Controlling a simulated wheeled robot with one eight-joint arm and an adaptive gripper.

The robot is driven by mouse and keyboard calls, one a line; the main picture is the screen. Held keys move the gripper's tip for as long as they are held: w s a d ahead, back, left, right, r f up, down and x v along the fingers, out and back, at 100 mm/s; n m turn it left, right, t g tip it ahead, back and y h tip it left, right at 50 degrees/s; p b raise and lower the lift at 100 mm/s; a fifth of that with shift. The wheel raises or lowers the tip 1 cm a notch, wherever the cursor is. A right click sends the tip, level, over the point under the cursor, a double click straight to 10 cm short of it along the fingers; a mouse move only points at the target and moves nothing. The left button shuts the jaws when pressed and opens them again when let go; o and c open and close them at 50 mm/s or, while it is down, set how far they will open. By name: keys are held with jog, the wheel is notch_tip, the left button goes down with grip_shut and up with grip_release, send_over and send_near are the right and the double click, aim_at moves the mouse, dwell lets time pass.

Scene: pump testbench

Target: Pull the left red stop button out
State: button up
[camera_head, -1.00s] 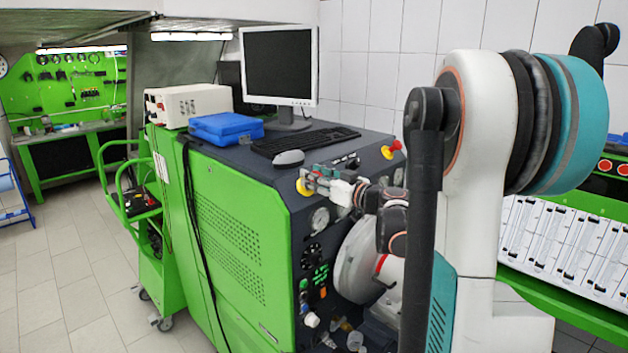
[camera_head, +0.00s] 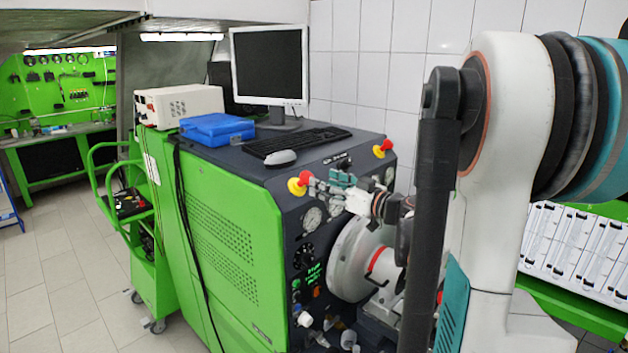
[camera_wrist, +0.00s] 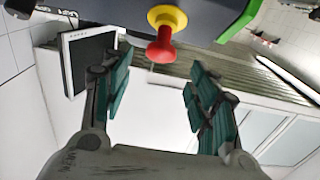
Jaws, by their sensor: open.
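The left red stop button (camera_head: 305,177) sits on a yellow collar (camera_head: 295,187) at the top left of the testbench front panel. In the wrist view the red button (camera_wrist: 163,48) juts from its yellow collar (camera_wrist: 166,17) at top centre, in line with the gap between the fingers. My gripper (camera_head: 327,184) is open, just right of the button in the head view. Its teal fingers in the wrist view (camera_wrist: 160,70) stand apart with nothing between their pads. Whether the button's head lies between the fingertips or just beyond them is hard to tell.
A second red stop button (camera_head: 386,145) is at the panel's right. Gauges (camera_head: 312,219) and a large grey round chuck (camera_head: 345,262) lie below my gripper. A keyboard (camera_head: 298,141), mouse (camera_head: 280,158), blue case (camera_head: 217,129) and monitor (camera_head: 270,65) stand on the bench top.

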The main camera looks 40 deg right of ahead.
jog(key=shift+s+d, duration=0.15)
jog(key=shift+s, duration=1)
jog(key=shift+s+d, duration=0.15)
jog(key=shift+s, duration=0.95)
